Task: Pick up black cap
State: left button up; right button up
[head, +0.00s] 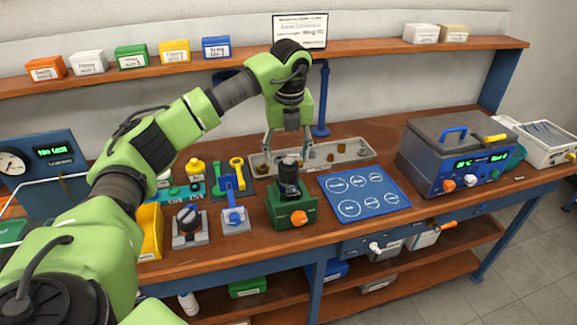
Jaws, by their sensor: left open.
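My left gripper (288,148) points down at the left part of a long grey parts tray (376,157) on the bench. Its fingers are apart, with nothing visible held between them. The tray holds several small brown, orange and dark parts, too small to identify surely. A black cylindrical piece (288,180) stands upright in a green fixture (283,210) with an orange knob, just in front of the gripper. I cannot tell which dark piece is the black cap. My right gripper is not in view.
A blue mat (366,194) with white circles lies right of the fixture. A blue-grey machine (455,155) stands farther right. Yellow and green tools (237,172) and a black-knobbed block (188,222) are on the left. A wooden shelf (380,48) with small boxes runs behind.

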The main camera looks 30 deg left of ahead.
aim_at(289, 161)
pick_arm(q)
jog(key=f+p, duration=0.1)
jog(key=f, duration=0.1)
jog(key=w+f, duration=0.1)
jog(key=shift+a+f+p, duration=0.15)
jog(key=shift+f+p, duration=0.2)
jog(key=shift+p, duration=0.05)
jog(key=shift+w+a+f, duration=0.1)
jog(key=shift+f, duration=0.4)
jog(key=c, duration=1.2)
jog(key=shift+c, duration=0.2)
jog(key=shift+r, duration=0.15)
